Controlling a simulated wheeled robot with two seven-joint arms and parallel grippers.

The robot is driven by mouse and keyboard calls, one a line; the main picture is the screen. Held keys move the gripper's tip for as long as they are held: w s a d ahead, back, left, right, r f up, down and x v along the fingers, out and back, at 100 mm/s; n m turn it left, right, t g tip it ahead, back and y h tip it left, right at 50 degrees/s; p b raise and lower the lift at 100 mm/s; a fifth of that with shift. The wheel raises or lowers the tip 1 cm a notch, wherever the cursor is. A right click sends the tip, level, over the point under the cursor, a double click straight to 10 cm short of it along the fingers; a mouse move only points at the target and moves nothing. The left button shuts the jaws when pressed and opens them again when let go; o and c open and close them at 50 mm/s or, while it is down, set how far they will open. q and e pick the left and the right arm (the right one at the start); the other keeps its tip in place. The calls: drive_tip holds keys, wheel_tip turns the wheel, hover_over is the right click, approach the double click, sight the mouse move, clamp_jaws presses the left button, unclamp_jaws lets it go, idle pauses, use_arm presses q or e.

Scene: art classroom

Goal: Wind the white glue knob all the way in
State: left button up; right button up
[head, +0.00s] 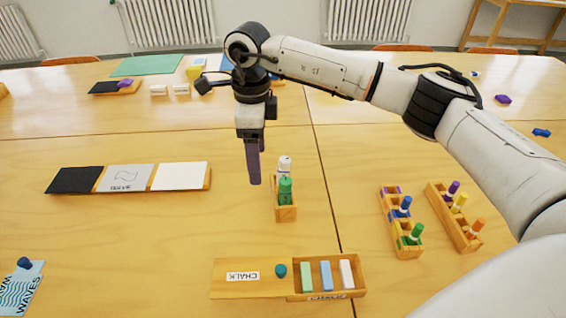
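The white glue bottle with its white knob (285,162) stands upright at the back of a small wooden holder (286,214) near the middle of the table. A green bottle (286,190) stands in front of it and hides its lower part. My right gripper (259,168) points down just left of the white knob, apart from it. Its two dark purple fingers are spaced one behind the other, with nothing seen between them. How far the knob is wound in cannot be made out. My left gripper is not in view.
A chalk box (231,290) with a teal knob on its lid lies in front. A panel strip (127,178) lies at the left. The table between strip and glue holder is clear.

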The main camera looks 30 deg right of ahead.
idle(0.3)
drive_tip(key=shift+r+p, duration=2.05)
drive_tip(key=shift+r, duration=0.95)
